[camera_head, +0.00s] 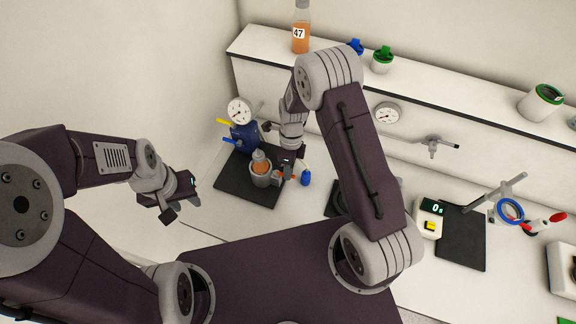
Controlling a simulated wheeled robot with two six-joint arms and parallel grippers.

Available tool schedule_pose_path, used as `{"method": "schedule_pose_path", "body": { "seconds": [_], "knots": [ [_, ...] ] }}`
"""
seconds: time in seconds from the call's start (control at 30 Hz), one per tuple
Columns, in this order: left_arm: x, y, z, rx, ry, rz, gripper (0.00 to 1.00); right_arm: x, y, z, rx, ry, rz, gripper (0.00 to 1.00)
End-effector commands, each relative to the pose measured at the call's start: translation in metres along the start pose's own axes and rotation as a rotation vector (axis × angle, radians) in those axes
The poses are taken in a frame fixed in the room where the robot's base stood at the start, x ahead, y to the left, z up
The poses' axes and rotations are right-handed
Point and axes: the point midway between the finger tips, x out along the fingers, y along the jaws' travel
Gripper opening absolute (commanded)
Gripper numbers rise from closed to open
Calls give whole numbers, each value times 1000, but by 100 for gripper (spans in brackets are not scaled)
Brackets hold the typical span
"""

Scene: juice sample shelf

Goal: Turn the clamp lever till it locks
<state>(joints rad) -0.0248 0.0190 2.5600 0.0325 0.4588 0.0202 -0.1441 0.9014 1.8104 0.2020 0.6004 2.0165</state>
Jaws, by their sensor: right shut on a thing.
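The clamp is a grey holder (262,181) on a black mat at the back left. An orange-filled bottle (261,162) stands upright in it. The clamp's orange lever (281,177) shows at the holder's right side, partly hidden by my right gripper. My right gripper (287,172) reaches down at the lever and is shut on it. The lever's exact angle is too small to tell. My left gripper (183,210) is apart from the clamp, in front and to the left, with its fingers spread and nothing between them.
A blue device with a dial gauge (239,111) stands behind the clamp, with yellow and blue handles. A small blue item (305,179) is right of my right gripper. A bottle labelled 47 (301,32) stands on the shelf (262,50). A scale (428,218) sits further right.

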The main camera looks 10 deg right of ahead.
Motion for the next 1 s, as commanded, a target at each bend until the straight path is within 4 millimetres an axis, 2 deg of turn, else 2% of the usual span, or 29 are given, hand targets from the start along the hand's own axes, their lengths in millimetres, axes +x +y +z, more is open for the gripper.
{"method": "schedule_pose_path", "body": {
  "seconds": [0.03, 0.5, 1.0],
  "knots": [
    [-5, 0, -1, 0, 0, 0, 36, -5, 0, 1, 44, -13, -7, 0],
    [-30, 1, -3, 0, 0, 0, 36, -2, 18, 3, 481, -100, -5, 0],
    [-37, 1, -4, 0, 0, 0, 36, 4, 29, 10, 815, -168, -5, 0]
  ]
}}
